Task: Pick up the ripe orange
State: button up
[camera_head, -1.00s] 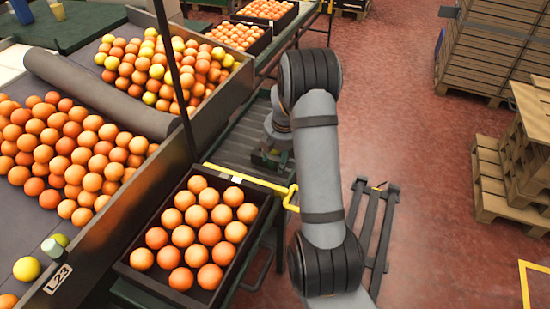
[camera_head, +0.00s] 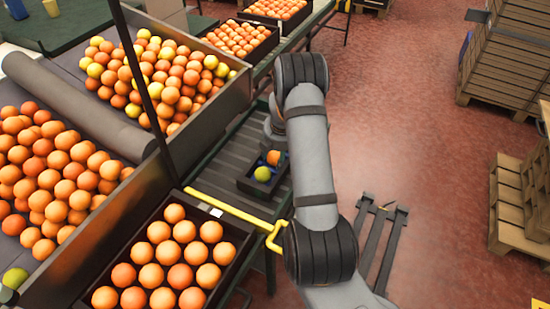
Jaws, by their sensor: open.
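A small dark tray (camera_head: 246,184) sits on the roller conveyor, just left of my arm. In it lie a yellow-green orange (camera_head: 262,174) and, behind it, a ripe-coloured orange (camera_head: 273,157). My wrist is above and behind the tray at the arm's far end. My gripper's fingers do not show, so how far they are from the fruit cannot be seen.
A black crate of oranges (camera_head: 226,228) stands in front, beside a yellow bar (camera_head: 228,207). Sloped bins of oranges (camera_head: 60,175) fill the left. More crates (camera_head: 262,48) stand on the conveyor behind. Wooden pallets (camera_head: 507,205) stand right, with open red floor (camera_head: 400,120) between.

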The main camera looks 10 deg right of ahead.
jog(key=shift+c, duration=0.7)
jog(key=c, duration=0.7)
jog(key=shift+w+r, duration=0.1)
